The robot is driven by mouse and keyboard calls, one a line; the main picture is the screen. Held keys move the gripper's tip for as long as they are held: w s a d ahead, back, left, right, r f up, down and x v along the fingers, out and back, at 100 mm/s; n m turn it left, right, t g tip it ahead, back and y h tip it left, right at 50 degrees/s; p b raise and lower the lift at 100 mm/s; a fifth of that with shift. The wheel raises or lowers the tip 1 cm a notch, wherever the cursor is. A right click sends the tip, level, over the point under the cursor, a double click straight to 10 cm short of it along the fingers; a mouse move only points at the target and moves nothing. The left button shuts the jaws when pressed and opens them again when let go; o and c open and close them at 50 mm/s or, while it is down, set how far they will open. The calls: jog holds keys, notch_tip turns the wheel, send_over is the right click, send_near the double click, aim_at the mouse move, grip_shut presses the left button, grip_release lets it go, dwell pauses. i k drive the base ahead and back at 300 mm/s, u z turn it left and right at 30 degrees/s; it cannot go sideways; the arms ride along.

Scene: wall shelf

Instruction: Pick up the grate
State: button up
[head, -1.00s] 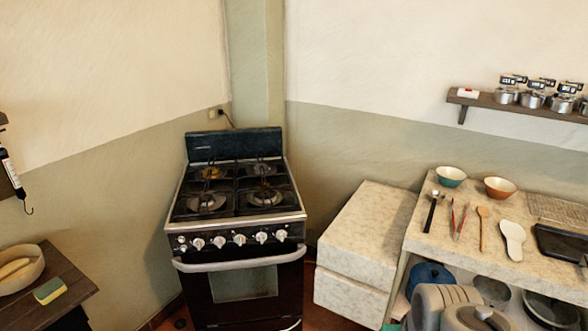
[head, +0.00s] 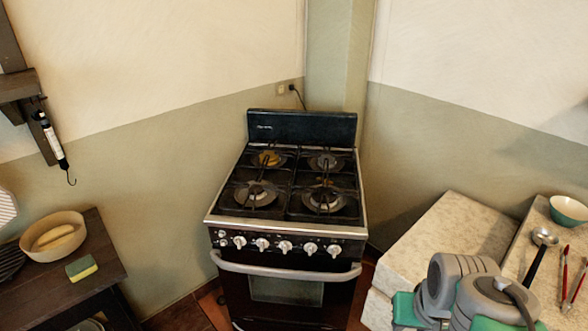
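Dark grates (head: 290,187) lie over the burners of the black stove (head: 288,232), in the middle of the head view. A dark slatted piece (head: 9,262) is cut off by the left edge, on the wooden table; I cannot tell whether it is a grate. I cannot tell which of these the task means. Grey and green links of my arm show at the lower right, over the pale counter. My gripper is not in view, so I see no contact with anything.
The wooden table (head: 99,258) at left holds a bowl (head: 68,245) and a sponge (head: 81,267). The stone counter (head: 430,232) at right holds a teal bowl (head: 568,211), a ladle (head: 541,240) and red-handled tongs. Floor shows between table and stove.

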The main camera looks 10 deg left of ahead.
aim_at(316, 156)
jog(key=u, duration=0.75)
jog(key=i, duration=0.7)
jog(key=u, duration=0.9)
jog(key=i, duration=0.55)
jog(key=z, duration=0.05)
